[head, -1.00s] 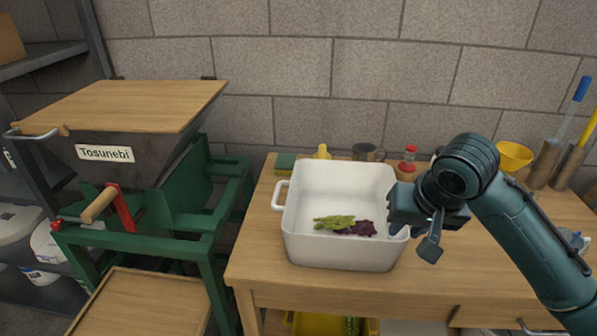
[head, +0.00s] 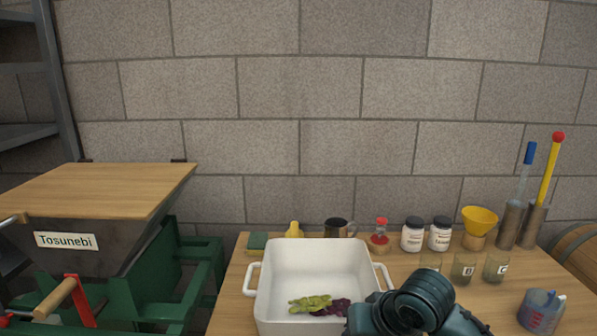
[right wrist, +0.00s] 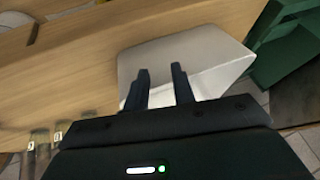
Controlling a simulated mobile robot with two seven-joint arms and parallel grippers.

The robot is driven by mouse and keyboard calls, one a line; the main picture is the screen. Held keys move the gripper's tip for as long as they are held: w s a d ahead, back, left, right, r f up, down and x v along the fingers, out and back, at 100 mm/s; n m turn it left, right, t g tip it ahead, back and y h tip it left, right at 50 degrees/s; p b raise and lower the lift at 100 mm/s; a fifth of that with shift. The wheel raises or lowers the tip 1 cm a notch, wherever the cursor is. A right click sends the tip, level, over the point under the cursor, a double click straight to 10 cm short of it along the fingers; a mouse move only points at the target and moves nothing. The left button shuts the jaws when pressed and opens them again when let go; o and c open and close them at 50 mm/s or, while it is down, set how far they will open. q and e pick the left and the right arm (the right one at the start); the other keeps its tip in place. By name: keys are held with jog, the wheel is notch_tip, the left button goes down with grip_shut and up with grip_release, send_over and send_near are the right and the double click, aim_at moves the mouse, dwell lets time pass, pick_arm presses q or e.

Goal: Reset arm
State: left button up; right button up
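My right arm comes in at the bottom of the head view, in front of the white tub's right front corner; its fingers are hidden there. In the right wrist view my right gripper (right wrist: 160,88) is open, its two dark fingers apart with nothing between them. The white tub (head: 262,300) stands on the wooden table and also shows beyond the fingers in the right wrist view (right wrist: 190,50). Green grapes (head: 311,303) and dark grapes (head: 333,307) lie in the tub. My left gripper is in neither view.
A green machine (head: 165,285) labelled Tosunebi stands left of the table. Along the table's back are two white jars (head: 411,238), a yellow funnel (head: 480,219) and tall cylinders (head: 509,225).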

jog(key=s+a+f+t+y, duration=0.2)
jog(key=s+f, duration=0.1)
jog(key=f, duration=0.5)
jog(key=s+d+f+n+t+h+p, duration=0.1)
jog(key=s+d+f+t, duration=0.1)
jog(key=s+f, duration=0.2)
jog(key=s+d+f+n+t+h+p, duration=0.1)
jog(key=s+d+f, duration=0.2)
jog(key=s, duration=0.7)
notch_tip(320, 180, down, 2)
jog(key=shift+s+d+t, duration=0.35)
jog(key=shift+t, duration=0.05)
